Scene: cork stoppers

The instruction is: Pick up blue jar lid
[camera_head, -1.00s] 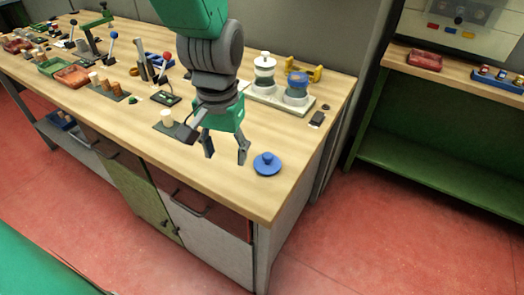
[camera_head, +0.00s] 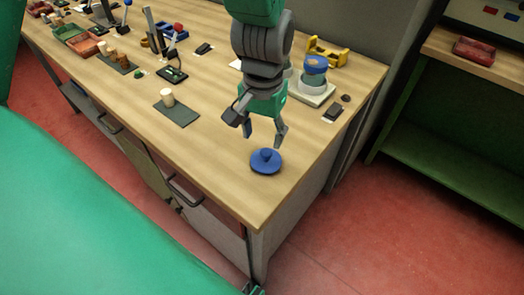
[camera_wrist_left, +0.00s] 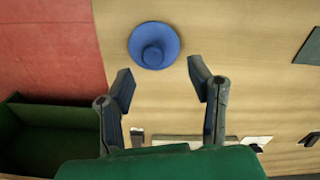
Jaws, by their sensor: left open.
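The blue jar lid (camera_head: 266,163), a round disc with a knob on top, lies flat on the wooden bench near its front right corner. My left gripper (camera_head: 263,138) is open and empty just above and behind the lid, pointing down. In the left wrist view the lid (camera_wrist_left: 153,45) lies beyond the fingertips of the left gripper (camera_wrist_left: 160,80), roughly centred between them and apart from both. My right gripper is not seen.
A jar with a blue top (camera_head: 313,75) stands on a pale base behind the arm, with a yellow holder (camera_head: 326,52) near it. A cork stopper (camera_head: 167,97) stands on a dark mat to the left. Bench (camera_head: 215,160) around the lid is clear.

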